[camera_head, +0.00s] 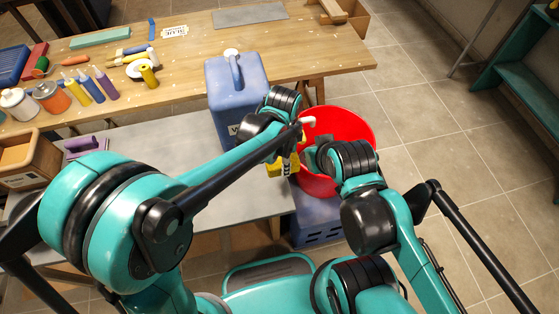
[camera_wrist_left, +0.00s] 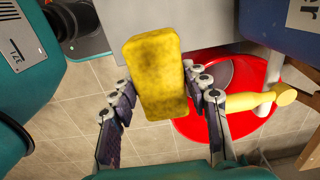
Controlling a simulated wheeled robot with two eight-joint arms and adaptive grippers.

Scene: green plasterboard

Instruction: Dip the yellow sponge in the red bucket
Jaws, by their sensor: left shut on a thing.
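The yellow sponge (camera_wrist_left: 157,80) is held between the fingers of my left gripper (camera_wrist_left: 162,98), seen close up in the left wrist view. In the head view the sponge (camera_head: 278,169) shows partly behind my left arm, just left of the bucket. The red bucket (camera_head: 352,122) stands right of the blue container, and its rim and inside are partly covered by my arms. In the left wrist view the bucket (camera_wrist_left: 190,126) lies beyond and right of the sponge. My right gripper (camera_head: 314,155) is at the bucket's near left side, its fingers mostly hidden.
A blue container (camera_head: 238,85) stands just left of the bucket. A yellow-and-white handle-like piece (camera_wrist_left: 258,101) crosses over the bucket in the left wrist view. The wooden table (camera_head: 310,55) holds bottles and tools at left.

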